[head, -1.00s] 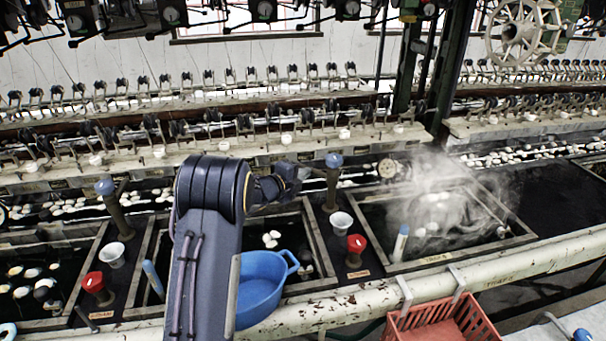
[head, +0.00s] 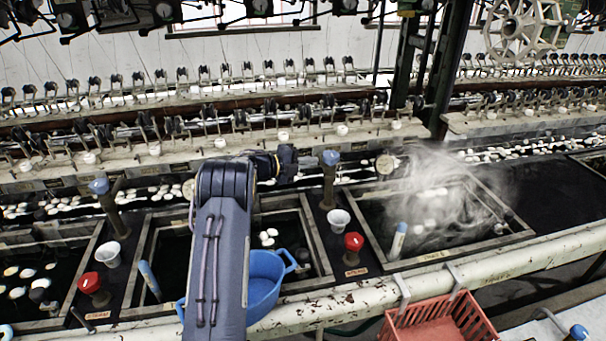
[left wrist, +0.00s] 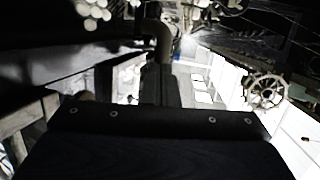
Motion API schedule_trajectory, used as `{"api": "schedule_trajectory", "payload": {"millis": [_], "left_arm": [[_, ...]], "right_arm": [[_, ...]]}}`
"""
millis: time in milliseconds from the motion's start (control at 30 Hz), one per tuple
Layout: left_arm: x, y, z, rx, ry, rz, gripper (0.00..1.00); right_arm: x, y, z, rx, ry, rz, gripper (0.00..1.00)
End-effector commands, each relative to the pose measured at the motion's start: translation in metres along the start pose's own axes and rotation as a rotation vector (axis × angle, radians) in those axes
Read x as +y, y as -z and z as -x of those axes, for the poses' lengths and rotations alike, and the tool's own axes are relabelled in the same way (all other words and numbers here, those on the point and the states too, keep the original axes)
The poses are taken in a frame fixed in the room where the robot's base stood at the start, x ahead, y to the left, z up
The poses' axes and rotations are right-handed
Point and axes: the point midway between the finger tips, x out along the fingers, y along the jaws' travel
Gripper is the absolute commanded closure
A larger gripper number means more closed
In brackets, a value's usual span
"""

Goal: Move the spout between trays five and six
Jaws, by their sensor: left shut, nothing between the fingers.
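A brown upright spout pipe with a blue knob (head: 330,180) stands on the dark divider between the middle tray (head: 312,245) and the steaming tray (head: 375,240). Another such spout (head: 110,208) stands on the divider further left. I cannot tell which trays are five and six. My left gripper (head: 308,161) is shut and empty, just left of the blue knob and at about its height; I cannot tell whether it touches. In the left wrist view a pipe (left wrist: 163,42) rises just beyond the dark gripper body. My right gripper is not in view.
A blue basin (head: 265,280) sits at the middle tray, partly behind my left arm. White cups (head: 339,220) and red valve knobs (head: 353,242) stand on the dividers. A red crate (head: 430,325) is at the front. Reeling racks line the back; steam blurs the right tray.

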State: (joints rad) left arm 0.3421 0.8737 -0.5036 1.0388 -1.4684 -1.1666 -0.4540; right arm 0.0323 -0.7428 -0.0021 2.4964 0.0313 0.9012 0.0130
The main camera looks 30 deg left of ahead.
Motion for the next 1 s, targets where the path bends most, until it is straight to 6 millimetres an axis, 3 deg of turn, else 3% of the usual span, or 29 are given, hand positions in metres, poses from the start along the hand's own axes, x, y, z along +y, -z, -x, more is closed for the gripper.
{"api": "schedule_trajectory", "payload": {"millis": [667,1000], "left_arm": [[-0.001,-0.001,0.001,-0.002,0.000,0.000,1.00],[0.000,-0.001,0.053,-0.005,0.000,0.000,1.00]], "right_arm": [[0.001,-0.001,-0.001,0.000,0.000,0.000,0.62],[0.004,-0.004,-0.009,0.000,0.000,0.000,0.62]]}}
